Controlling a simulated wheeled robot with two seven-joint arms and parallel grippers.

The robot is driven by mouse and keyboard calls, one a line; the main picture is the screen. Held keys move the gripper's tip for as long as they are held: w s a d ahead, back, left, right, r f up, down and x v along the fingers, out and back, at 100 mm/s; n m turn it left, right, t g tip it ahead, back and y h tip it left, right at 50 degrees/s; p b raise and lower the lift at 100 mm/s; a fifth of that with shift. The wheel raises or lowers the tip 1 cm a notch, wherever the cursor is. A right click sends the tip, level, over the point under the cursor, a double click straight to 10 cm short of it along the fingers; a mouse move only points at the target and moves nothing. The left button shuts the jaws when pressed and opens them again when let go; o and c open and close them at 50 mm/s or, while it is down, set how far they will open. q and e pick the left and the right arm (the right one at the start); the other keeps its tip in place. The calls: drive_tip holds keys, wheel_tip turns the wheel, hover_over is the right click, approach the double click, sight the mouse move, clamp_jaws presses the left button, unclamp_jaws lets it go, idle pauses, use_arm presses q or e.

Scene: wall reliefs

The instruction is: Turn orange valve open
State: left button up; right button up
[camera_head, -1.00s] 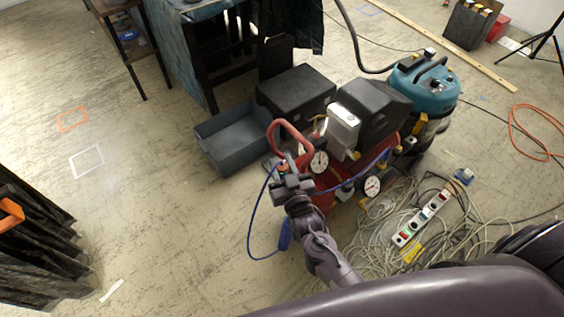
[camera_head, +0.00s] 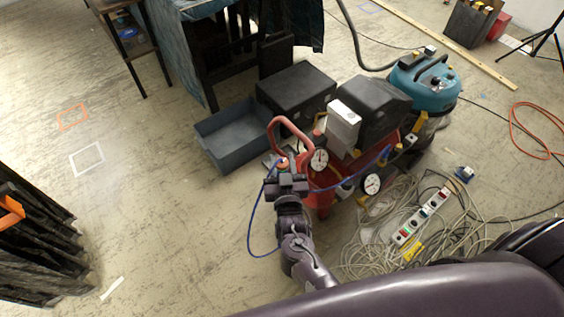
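The small orange valve (camera_head: 283,163) is at the near left end of the red air compressor (camera_head: 322,190), below its curved red handle. My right gripper (camera_head: 286,176) is right at the valve, just below it in the picture, and partly covers that end of the compressor. I cannot tell whether its fingers touch the valve or how far apart they are. A blue hose (camera_head: 250,222) runs from beside the valve in a loop to the floor. My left gripper is out of view.
Two gauges (camera_head: 371,184) and a black motor cover (camera_head: 370,108) are on the compressor. An open grey bin (camera_head: 212,150) and a black case (camera_head: 297,88) stand behind. Tangled cables and a power strip (camera_head: 422,216) lie at right. The floor at left is mostly clear.

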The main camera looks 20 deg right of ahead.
drive_tip(key=o, duration=0.3)
drive_tip(key=s+a, duration=0.1)
drive_tip(key=s, duration=0.6)
drive_tip(key=shift+s+a, duration=0.25)
drive_tip(key=shift+s, duration=0.05)
